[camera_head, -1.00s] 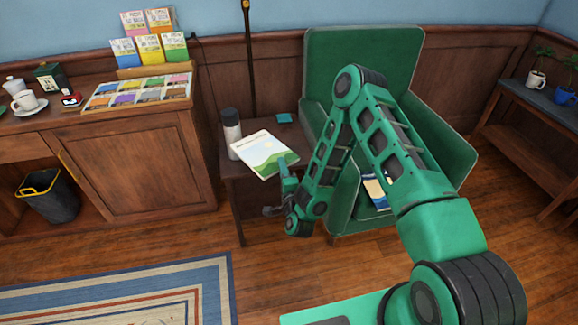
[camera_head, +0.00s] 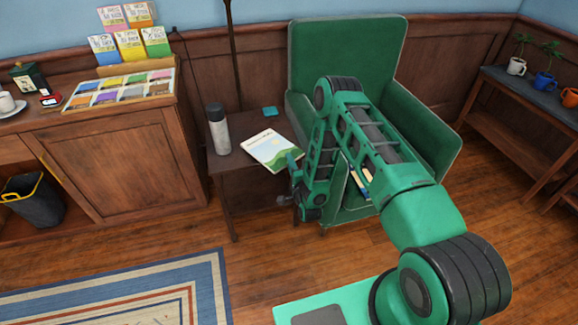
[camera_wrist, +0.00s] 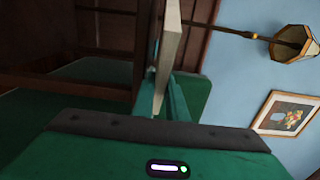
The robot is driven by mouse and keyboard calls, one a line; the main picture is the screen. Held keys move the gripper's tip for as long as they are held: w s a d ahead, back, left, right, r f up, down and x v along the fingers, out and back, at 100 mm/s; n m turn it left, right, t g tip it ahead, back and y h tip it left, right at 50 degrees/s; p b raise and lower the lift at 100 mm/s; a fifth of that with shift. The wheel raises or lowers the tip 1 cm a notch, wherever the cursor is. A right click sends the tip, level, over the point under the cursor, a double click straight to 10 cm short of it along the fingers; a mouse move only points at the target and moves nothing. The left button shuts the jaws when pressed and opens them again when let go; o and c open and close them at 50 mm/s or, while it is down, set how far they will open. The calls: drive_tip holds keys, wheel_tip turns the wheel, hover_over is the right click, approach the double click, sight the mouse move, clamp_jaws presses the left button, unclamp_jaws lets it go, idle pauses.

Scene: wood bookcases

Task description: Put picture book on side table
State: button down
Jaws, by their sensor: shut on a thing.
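The picture book (camera_head: 272,148), with a white, yellow and green landscape cover, lies nearly flat over the top of the dark wood side table (camera_head: 230,164). Whether it touches the tabletop or is just above it, I cannot tell. My gripper (camera_head: 293,161) is shut on its near right edge. In the wrist view the picture book (camera_wrist: 170,48) shows edge-on as a pale slab between the fingers of my gripper (camera_wrist: 160,95).
A grey bottle with a dark cap (camera_head: 218,130) stands on the table left of the book. A small teal item (camera_head: 270,111) lies behind it. A green armchair (camera_head: 345,55) stands close on the right. A tall thin pole (camera_head: 231,60) rises behind the table.

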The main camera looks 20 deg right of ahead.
drive_tip(key=shift+f, duration=0.8)
drive_tip(key=c, duration=1.8)
unclamp_jaws()
drive_tip(key=shift+f, duration=0.1)
drive_tip(key=shift+o, duration=0.2)
